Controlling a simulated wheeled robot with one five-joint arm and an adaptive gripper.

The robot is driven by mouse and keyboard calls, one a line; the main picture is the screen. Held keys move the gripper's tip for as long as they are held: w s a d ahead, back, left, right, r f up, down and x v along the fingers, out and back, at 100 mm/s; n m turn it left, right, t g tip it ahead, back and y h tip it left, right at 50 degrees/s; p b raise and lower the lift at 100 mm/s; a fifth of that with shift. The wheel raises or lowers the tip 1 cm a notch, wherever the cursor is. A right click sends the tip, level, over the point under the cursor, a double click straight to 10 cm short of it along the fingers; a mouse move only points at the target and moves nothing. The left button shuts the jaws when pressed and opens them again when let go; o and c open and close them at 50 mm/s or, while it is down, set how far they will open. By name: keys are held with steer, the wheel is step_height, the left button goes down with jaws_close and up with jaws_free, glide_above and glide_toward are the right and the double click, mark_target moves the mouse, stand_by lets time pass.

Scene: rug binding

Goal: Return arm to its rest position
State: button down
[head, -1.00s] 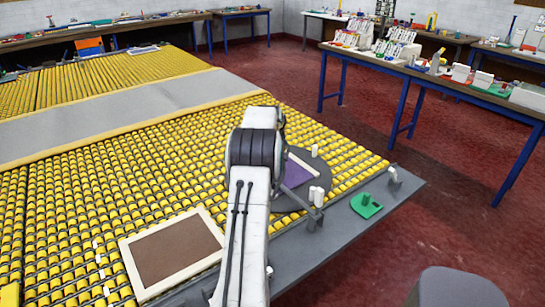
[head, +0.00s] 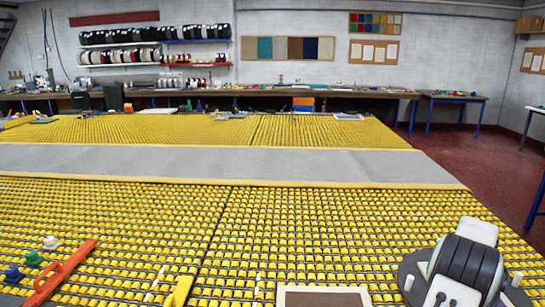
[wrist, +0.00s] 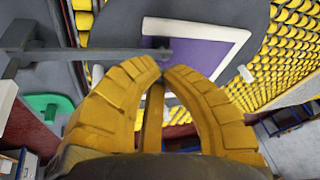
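My gripper (wrist: 162,74) shows in the wrist view with its curved yellow fingers drawn together at the tips. It looks shut, and I see nothing held between the tips. Beyond the fingertips is a purple panel with a white border (wrist: 205,50), lying on a dark grey round plate (wrist: 262,20). I cannot tell the gap between the fingertips and the panel. In the head view my arm (head: 465,265) shows only in part at the lower right, over the roller table (head: 330,220). My gripper is hidden or outside that view.
A brown panel with a pale border (head: 322,298) lies at the table's near edge. An orange-red handled tool (head: 62,272) lies at the left. A green piece (wrist: 48,106) is left of my fingers in the wrist view. Red floor (head: 455,150) is clear at the right.

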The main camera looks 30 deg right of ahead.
steer(key=s+a+f+n+g+y, duration=0.1)
steer(key=s+a+f+n+y, duration=0.15)
steer(key=a, duration=0.55)
steer(key=s+a+f+n+y, duration=0.1)
steer(key=a+f+y, duration=0.1)
steer(key=a+f, duration=0.35)
steer(key=w+a+r+n+t, duration=0.1)
steer(key=a+r+n, duration=0.4)
steer(key=a, duration=1)
steer(key=w+a+r+n+t, duration=0.1)
steer(key=a+r+n, duration=0.4)
steer(key=a, duration=1)
steer(key=w+a+r+n+t, duration=0.1)
steer(key=w+a+r+n, duration=0.1)
steer(key=a+r+n, duration=0.3)
steer(key=shift+a+r+n+t, duration=0.35)
steer(key=shift+a+r, duration=1.7)
steer(key=shift+a, duration=2.85)
